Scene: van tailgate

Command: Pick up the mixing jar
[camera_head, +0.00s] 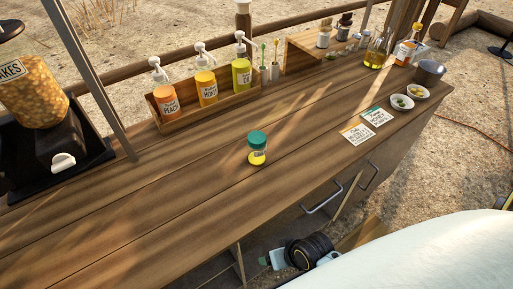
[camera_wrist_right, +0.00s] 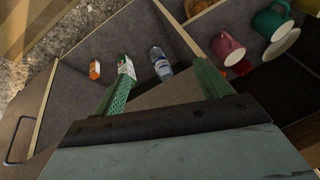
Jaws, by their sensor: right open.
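The mixing jar (camera_head: 257,150) appears to be the small clear jar with a green lid and yellow contents. It stands upright, alone, near the front middle of the wooden counter in the head view. My right gripper (camera_head: 265,260) is low in front of the counter, below the jar and well apart from it. In the right wrist view its two green fingers (camera_wrist_right: 165,75) are spread with nothing between them. The jar does not show in the wrist view. My left gripper is in neither view.
A wooden rack (camera_head: 208,112) holds three pump bottles behind the jar. Two cards (camera_head: 357,133) and small bowls (camera_head: 402,102) lie to the right. The counter around the jar is clear. Open compartments below hold a clear bottle (camera_wrist_right: 161,63), an orange item (camera_wrist_right: 95,69) and mugs (camera_wrist_right: 228,48).

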